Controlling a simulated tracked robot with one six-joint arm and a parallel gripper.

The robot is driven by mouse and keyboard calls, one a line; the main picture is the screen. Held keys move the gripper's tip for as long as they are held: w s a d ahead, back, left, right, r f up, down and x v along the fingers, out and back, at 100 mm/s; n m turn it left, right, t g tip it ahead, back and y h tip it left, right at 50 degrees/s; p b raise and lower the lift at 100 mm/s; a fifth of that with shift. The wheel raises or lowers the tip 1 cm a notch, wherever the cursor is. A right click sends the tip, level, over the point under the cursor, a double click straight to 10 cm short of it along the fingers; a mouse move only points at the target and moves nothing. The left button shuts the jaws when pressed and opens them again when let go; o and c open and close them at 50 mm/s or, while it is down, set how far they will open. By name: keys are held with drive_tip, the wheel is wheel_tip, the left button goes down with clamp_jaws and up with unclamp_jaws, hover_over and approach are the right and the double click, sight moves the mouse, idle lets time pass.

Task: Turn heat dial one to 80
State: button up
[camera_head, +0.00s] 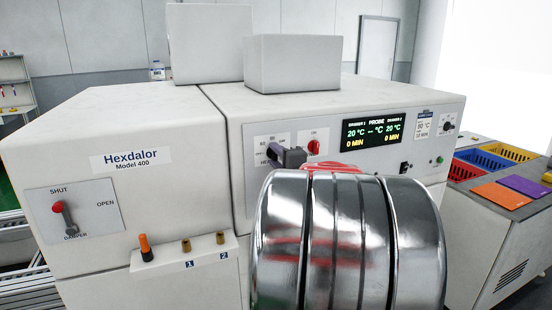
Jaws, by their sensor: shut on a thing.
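Heat dial one sits in the white scale plate (271,138) on the front of the Hexdalor machine. Printed numbers show around it, but my gripper and arm hide most of the dial, so I cannot read its pointer. My gripper (290,157) shows as a small dark grey part at the dial, shut on it. My shiny arm hides the rest of the gripper. The display (370,132) reads 20 °C at left, dashes for the probe and 20 °C at right, with 0 MIN below both. A card (422,126) beside it reads 80 °C.
A red knob (313,147) is close right of the dial plate. A black knob (448,123) is farther right. A damper lever (65,214) with a red knob is at left. Short pegs (186,246) stand on a ledge below. Coloured bins (508,150) stand at right.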

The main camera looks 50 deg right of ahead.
drive_tip(key=shift+w+a+f, duration=0.15)
drive_tip(key=o, duration=0.8)
drive_tip(key=shift+o, duration=1.4)
drive_tip(key=shift+s, duration=0.2)
drive_tip(key=v, duration=1.3)
drive_tip(key=shift+s, duration=0.2)
drive_tip(key=shift+a, duration=0.1)
